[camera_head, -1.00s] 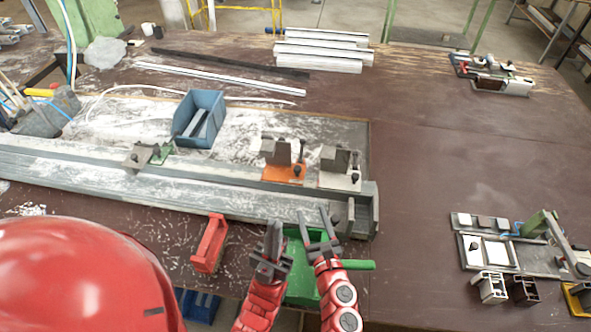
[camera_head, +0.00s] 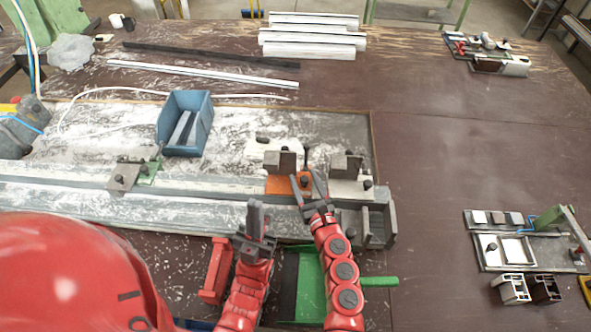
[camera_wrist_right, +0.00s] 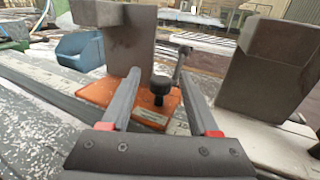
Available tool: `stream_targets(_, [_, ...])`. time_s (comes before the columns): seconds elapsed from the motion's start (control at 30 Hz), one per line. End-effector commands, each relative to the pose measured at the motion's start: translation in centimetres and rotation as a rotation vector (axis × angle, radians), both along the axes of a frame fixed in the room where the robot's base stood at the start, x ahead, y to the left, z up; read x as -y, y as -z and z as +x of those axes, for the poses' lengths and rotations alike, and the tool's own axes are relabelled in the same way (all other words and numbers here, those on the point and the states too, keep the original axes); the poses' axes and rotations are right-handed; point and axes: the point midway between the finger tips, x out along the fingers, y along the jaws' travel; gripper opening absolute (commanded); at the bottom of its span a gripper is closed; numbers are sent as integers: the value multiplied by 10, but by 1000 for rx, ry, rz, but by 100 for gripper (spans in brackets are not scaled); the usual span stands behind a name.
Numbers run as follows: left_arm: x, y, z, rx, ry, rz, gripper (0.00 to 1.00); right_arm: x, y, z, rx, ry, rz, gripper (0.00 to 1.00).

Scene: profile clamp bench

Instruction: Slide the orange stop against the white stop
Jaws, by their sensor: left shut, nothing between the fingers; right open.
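The orange stop (camera_head: 277,185) sits on the long grey rail, with a grey upright block and a black knob. The white stop (camera_head: 347,189) stands to its right with its own grey block. They look apart, with part of the gap hidden by my right gripper (camera_head: 312,189). The right gripper is open. In the right wrist view its fingers (camera_wrist_right: 161,78) point at the orange stop's plate (camera_wrist_right: 101,92), with the black knob seen between them; contact is unclear. The white stop's block (camera_wrist_right: 258,75) is right of the fingers. My left gripper (camera_head: 256,217) is shut and empty, in front of the rail.
A green stop (camera_head: 150,170) sits further left on the rail. A blue bin (camera_head: 187,121) stands behind it. A red bin (camera_head: 217,268) and a green bin (camera_head: 305,270) are near my arms. The table right of the rail end is mostly clear.

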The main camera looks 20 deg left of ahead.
Motion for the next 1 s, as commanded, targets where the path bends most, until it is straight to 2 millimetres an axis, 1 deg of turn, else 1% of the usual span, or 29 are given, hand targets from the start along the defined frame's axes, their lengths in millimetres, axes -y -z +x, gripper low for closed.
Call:
stream_targets(0.33, [0, 0, 0, 0, 0, 0, 0, 1, 0, 2, 0, 0, 0, 62])
stream_targets(0.37, [0, 0, 0, 0, 0, 0, 0, 1, 0, 2, 0, 0, 0, 60])
stream_targets(0.4, [0, 0, 0, 0, 0, 0, 0, 1, 0, 2, 0, 0, 0, 52])
stream_targets(0.47, [0, 0, 0, 0, 0, 0, 0, 1, 0, 2, 0, 1, 0, 42])
stream_targets(0.6, [0, 0, 0, 0, 0, 0, 0, 1, 0, 2, 0, 1, 0, 16])
stream_targets(0.7, [0, 0, 0, 0, 0, 0, 0, 1, 0, 2, 0, 1, 0, 0])
stream_targets(1.0, [0, 0, 0, 0, 0, 0, 0, 1, 0, 2, 0, 1, 0, 0])
